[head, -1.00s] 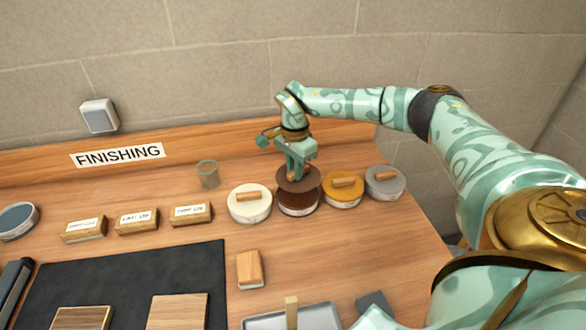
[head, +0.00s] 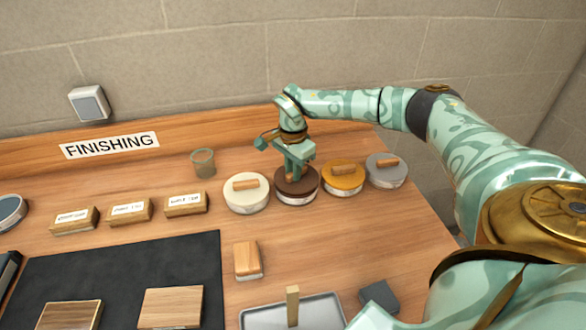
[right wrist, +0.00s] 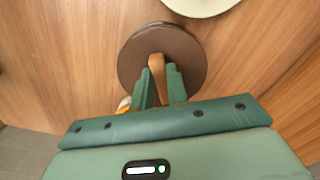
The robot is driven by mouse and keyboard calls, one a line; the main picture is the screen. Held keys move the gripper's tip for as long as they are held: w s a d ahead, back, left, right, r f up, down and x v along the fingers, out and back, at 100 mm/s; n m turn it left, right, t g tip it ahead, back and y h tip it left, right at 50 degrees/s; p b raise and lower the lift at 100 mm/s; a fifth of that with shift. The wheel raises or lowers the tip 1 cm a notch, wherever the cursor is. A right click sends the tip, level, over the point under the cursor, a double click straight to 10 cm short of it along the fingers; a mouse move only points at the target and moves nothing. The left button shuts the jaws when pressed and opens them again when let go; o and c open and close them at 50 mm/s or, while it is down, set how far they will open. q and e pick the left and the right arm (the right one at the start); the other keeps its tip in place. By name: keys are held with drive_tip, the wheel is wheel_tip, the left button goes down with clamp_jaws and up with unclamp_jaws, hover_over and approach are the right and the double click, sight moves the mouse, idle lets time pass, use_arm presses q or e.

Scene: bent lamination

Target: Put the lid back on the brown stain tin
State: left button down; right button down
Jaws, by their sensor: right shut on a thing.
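The brown stain tin (head: 295,201) stands in the row of tins at the back right of the bench. Its brown lid (head: 284,184) lies over the top of the tin, roughly level, and hides the stain. My right gripper (head: 297,174) is above it, shut on the lid's wooden handle. In the right wrist view the gripper (right wrist: 158,88) has its fingers either side of the handle (right wrist: 156,66) on the brown lid (right wrist: 188,55). I cannot tell whether the lid is fully pressed down. My left gripper is not in view.
A white-lidded tin (head: 247,200) is close on the left, an ochre-lidded tin (head: 343,184) close on the right, then a grey-lidded tin (head: 386,176). A glass (head: 203,163) stands behind. A sanding block (head: 248,259) and metal tray (head: 262,318) are in front.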

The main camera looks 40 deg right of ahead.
drive_tip(key=shift+r+p, duration=0.1)
drive_tip(key=shift+p, duration=0.6)
idle(0.6)
drive_tip(key=shift+f, duration=0.2)
idle(0.9)
drive_tip(key=shift+p, duration=0.55)
drive_tip(key=c, duration=0.8)
unclamp_jaws()
wheel_tip(320, 180, up, 7)
drive_tip(key=p, duration=0.6)
drive_tip(key=shift+p, duration=0.35)
